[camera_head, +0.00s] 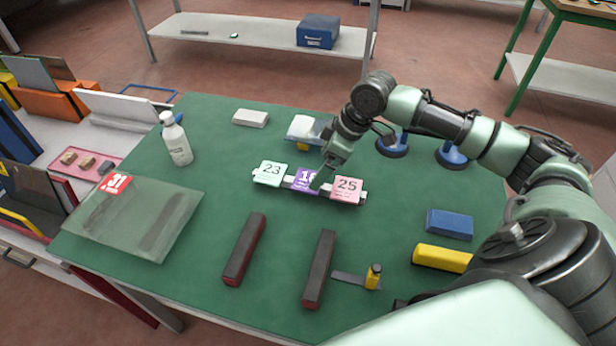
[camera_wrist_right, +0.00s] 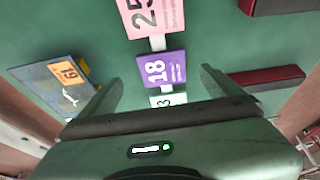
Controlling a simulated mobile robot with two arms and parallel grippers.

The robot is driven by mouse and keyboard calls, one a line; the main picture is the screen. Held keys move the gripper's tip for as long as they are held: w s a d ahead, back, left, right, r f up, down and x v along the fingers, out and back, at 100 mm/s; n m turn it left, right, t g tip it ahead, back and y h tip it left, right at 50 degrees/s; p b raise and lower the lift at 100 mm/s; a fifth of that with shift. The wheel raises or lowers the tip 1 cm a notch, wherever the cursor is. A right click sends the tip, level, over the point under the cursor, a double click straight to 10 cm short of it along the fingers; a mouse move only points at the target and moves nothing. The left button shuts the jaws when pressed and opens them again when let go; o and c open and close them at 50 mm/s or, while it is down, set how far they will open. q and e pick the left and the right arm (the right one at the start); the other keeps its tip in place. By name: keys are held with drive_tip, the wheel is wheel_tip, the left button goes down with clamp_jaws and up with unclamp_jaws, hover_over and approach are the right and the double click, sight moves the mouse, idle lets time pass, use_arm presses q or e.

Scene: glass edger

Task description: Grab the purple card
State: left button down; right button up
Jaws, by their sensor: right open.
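The purple card (camera_head: 304,180) numbered 18 stands in the middle of a pale card holder (camera_head: 289,182) on the green table. It also shows in the right wrist view (camera_wrist_right: 163,69), between and ahead of the fingers. A pale green card (camera_head: 270,173) numbered 23 is left of it and a pink card (camera_head: 346,189) numbered 25 is right of it. My right gripper (camera_head: 320,183) is at the purple card and covers part of it in the head view. In the wrist view its fingers (camera_wrist_right: 158,85) are apart, with nothing gripped. My left gripper is out of view.
Two dark red-sided bars (camera_head: 245,249) lie in front of the cards. Blue suction cups (camera_head: 392,147), a blue block (camera_head: 449,224) and a yellow block (camera_head: 442,258) are on the right.

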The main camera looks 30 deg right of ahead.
sight(308, 180)
drive_tip(key=f, duration=0.1)
drive_tip(key=w+a+f, duration=0.1)
drive_tip(key=f, duration=0.1)
drive_tip(key=shift+w+a+f+p, duration=0.1)
drive_tip(key=shift+w+a+p, duration=0.15)
drive_tip(key=shift+a+p, duration=0.15)
drive_tip(key=shift+w+a+f, duration=0.1)
drive_tip(key=shift+f, duration=0.4)
drive_tip(key=c, duration=1.4)
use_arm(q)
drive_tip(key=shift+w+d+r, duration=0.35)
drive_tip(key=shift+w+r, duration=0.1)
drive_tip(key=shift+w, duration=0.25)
